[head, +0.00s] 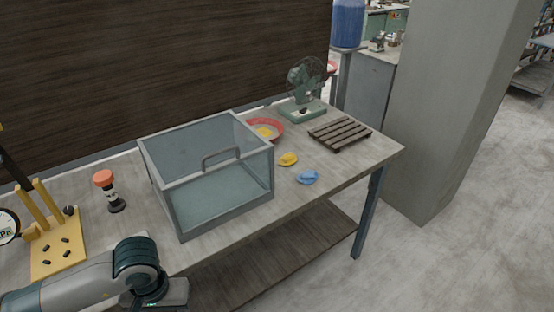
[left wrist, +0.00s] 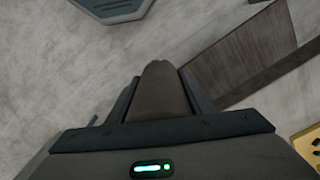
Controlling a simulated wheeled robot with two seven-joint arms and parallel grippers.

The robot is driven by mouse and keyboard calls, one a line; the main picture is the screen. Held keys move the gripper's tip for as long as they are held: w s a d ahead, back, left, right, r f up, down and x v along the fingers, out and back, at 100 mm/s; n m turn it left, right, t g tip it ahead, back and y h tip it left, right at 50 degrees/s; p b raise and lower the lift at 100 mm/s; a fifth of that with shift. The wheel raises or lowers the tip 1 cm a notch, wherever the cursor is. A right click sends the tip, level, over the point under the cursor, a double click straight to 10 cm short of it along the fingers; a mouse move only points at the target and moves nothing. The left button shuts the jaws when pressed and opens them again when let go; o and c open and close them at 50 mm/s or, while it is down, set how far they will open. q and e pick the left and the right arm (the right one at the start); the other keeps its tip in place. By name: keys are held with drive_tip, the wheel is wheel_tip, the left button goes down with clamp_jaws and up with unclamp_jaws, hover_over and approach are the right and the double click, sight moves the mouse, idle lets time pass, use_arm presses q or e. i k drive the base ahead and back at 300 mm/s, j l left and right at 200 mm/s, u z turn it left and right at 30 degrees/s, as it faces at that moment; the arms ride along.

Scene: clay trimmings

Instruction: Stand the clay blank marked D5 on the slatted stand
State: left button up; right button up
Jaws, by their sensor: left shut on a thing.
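In the left wrist view my left gripper (left wrist: 162,98) is shut on a brownish-grey clay piece (left wrist: 162,84) with a rounded end. No D5 mark shows on it, so I cannot tell its label. In the head view my left arm comes in at the bottom left, in front of the table's front edge; its fingers and the held piece are not visible there. The slatted stand (head: 340,132), dark brown and empty, lies flat at the table's right end, far from my left gripper. My right gripper is not in view.
A glass-sided case with a handle (head: 205,180) stands mid-table. Beyond it are a red bowl (head: 278,130), a yellow lump (head: 288,159), a blue lump (head: 307,177) and a green fan (head: 303,110). An orange-topped bottle (head: 104,180) and a yellow pegged fixture (head: 58,262) stand left.

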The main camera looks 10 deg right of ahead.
sight(336, 133)
drive_tip(key=i+l, duration=0.15)
drive_tip(key=l, duration=0.25)
drive_tip(key=i+l, duration=0.2)
drive_tip(key=l, duration=0.2)
drive_tip(key=i+l, duration=0.15)
drive_tip(key=l, duration=0.25)
drive_tip(key=i+l+z, duration=0.1)
drive_tip(key=l, duration=0.3)
drive_tip(key=i+l, duration=0.25)
drive_tip(key=l, duration=0.15)
drive_tip(key=i+l, duration=0.2)
drive_tip(key=l, duration=0.2)
drive_tip(key=i+l, duration=0.2)
drive_tip(key=l, duration=0.2)
